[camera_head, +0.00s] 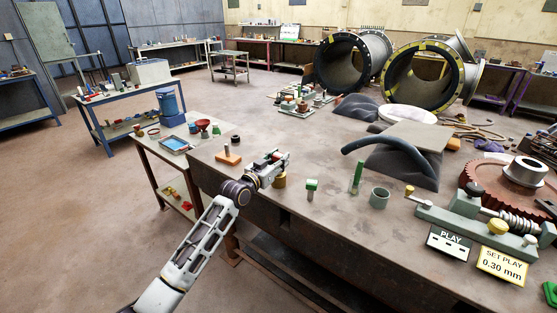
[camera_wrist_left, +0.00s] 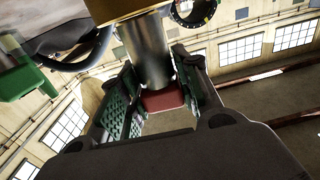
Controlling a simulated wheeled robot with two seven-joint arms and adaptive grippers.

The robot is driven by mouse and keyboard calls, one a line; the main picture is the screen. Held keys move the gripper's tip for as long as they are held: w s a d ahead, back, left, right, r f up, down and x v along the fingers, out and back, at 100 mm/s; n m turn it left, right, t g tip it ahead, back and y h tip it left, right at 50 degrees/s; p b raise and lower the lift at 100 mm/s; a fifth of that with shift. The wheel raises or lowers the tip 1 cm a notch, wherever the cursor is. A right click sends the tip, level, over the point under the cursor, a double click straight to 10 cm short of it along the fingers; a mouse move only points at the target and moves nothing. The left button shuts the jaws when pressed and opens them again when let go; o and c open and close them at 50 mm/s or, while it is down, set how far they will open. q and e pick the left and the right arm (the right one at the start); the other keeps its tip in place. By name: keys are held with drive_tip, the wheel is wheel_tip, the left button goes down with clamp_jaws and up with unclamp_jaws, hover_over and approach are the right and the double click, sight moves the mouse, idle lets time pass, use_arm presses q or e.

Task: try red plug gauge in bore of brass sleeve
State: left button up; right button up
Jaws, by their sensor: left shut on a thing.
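My left gripper (camera_head: 272,162) is low over the front of the bench, and it also shows in the left wrist view (camera_wrist_left: 158,100). Its fingers are shut on the red plug gauge, whose red handle (camera_wrist_left: 163,100) sits between the green pads. The gauge's steel pin (camera_wrist_left: 147,50) runs from the handle to the brass sleeve (camera_wrist_left: 145,22). The sleeve (camera_head: 279,181) stands on the bench just beneath the gripper. The pin's far end is hidden at the sleeve, so I cannot tell how deep it sits. My right gripper is not in view.
A green-topped gauge (camera_head: 312,187) and a taller green piece (camera_head: 357,176) stand right of the sleeve. An orange block with a pin (camera_head: 228,157) stands to the left. A dark curved hose (camera_head: 383,142) lies behind.

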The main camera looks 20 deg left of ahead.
use_arm(q)
drive_tip(key=shift+f, duration=0.2)
drive_tip(key=o, duration=1.2)
drive_tip(key=shift+s, duration=0.1)
drive_tip(key=shift+v, duration=5.95)
drive_tip(key=shift+r, duration=0.15)
wheel_tip(320, 180, up, 9)
drive_tip(key=p, duration=0.9)
drive_tip(key=shift+r+p, duration=0.4)
drive_tip(key=shift+p, duration=0.05)
